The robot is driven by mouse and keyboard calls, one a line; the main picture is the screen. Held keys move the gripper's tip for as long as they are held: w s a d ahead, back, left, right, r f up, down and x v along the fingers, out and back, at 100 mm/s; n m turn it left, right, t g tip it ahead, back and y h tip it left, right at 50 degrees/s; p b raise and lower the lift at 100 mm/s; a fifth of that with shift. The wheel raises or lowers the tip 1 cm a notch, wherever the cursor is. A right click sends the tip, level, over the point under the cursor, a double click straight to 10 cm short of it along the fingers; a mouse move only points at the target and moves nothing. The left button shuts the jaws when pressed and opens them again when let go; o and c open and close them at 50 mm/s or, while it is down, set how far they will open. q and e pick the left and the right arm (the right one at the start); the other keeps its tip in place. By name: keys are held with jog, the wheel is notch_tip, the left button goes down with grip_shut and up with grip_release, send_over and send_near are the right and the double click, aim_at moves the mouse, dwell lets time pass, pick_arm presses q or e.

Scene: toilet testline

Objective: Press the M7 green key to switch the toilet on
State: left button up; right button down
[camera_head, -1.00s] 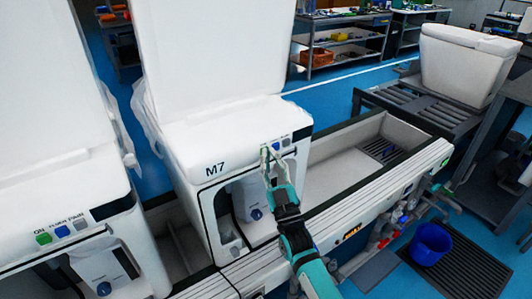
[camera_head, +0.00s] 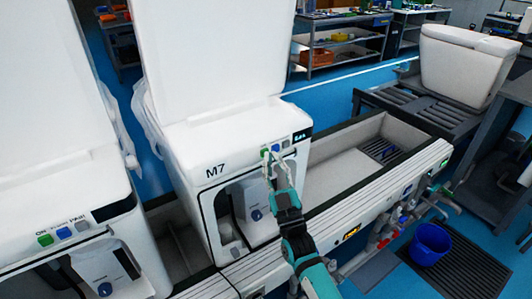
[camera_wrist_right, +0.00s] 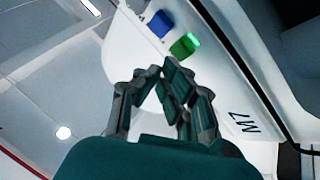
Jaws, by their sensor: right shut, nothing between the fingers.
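The M7 toilet (camera_head: 225,140) is white, with its label on the front panel. Its green key (camera_head: 264,153) sits left of a blue key (camera_head: 276,148) and a grey key. In the right wrist view the green key (camera_wrist_right: 184,45) has a bright green glow at one end, beside the blue key (camera_wrist_right: 160,23). The small display (camera_head: 302,135) shows lit characters. My right gripper (camera_head: 270,160) is shut and empty, just in front of the keys. In the wrist view its fingertips (camera_wrist_right: 160,72) appear slightly apart from the green key. My left gripper is out of view.
A second white toilet (camera_head: 60,190) with similar keys stands at the left. The grey trough (camera_head: 345,170) and its white rail run to the right. A blue bucket (camera_head: 430,243) stands on a floor grate. A toilet tank (camera_head: 465,65) sits on rollers behind.

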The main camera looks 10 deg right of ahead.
jog(key=s+p, duration=0.1)
jog(key=s, duration=0.1)
jog(key=s+d+p, duration=0.2)
jog(key=s, duration=0.1)
jog(key=shift+s, duration=0.3)
jog(key=shift+f, duration=0.1)
